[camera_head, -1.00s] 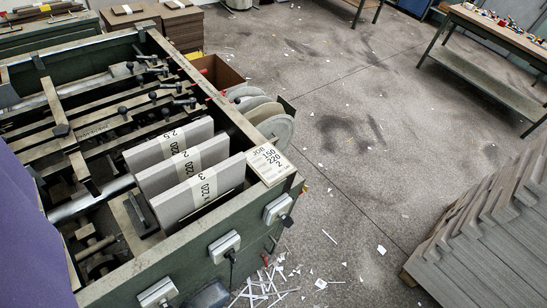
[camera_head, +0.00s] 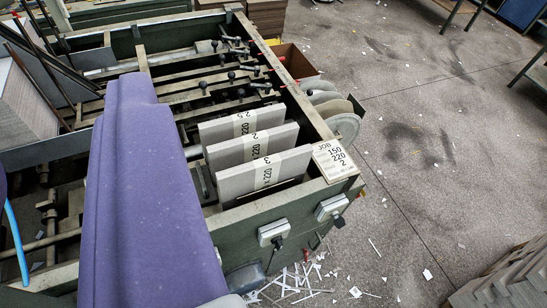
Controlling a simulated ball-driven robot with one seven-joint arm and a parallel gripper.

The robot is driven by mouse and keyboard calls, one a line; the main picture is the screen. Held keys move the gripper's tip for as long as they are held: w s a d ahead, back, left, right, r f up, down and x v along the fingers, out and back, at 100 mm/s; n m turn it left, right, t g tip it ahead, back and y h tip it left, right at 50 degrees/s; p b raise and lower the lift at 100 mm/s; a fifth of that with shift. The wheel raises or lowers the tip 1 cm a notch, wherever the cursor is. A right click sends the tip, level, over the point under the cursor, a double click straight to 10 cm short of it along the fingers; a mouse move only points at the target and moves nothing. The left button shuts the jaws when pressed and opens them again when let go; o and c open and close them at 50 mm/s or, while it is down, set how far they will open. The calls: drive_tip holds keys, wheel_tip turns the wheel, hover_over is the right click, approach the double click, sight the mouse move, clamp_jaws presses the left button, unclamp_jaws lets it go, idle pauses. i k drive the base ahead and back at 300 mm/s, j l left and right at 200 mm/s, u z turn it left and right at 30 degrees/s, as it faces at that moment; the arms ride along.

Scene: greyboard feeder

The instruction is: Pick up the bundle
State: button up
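Three grey board bundles with white paper bands stand on edge in a row in the feeder (camera_head: 325,132). The back bundle (camera_head: 216,131) has a band that seems to read 2.5 and 220. The middle bundle (camera_head: 227,153) has a band reading 2 and 220. The front bundle (camera_head: 235,181) has a band reading 3 and 220. The nearer bundles partly hide those behind. A job card (camera_head: 333,160) on the feeder's right corner reads JOB, 150, 220 and 2. My gripper does not show; a purple part of my arm fills the left middle.
Bars and clamp knobs (camera_head: 232,75) lie behind the bundles. White reels (camera_head: 343,127) and an open cardboard box (camera_head: 300,62) stand at the feeder's right side. Switch boxes (camera_head: 272,233) stick out from its front. Stacked boards (camera_head: 510,280) stand bottom right. The floor between is mostly clear, with paper scraps.

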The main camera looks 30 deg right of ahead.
sight(230, 153)
drive_tip(key=l+z, duration=0.1)
drive_tip(key=z, duration=0.8)
drive_tip(key=i+l+z, duration=0.1)
drive_tip(key=z, duration=0.3)
drive_tip(key=i+z, duration=0.1)
drive_tip(key=z, duration=0.8)
drive_tip(key=i, duration=2.75)
drive_tip(key=i+l+u, duration=0.15)
drive_tip(key=i+u, duration=0.3)
drive_tip(key=i+l+u, duration=0.2)
drive_tip(key=u, duration=0.25)
drive_tip(key=i+l+u, duration=0.45)
drive_tip(key=u, duration=3.35)
drive_tip(key=i+j, duration=0.05)
drive_tip(key=j, duration=0.05)
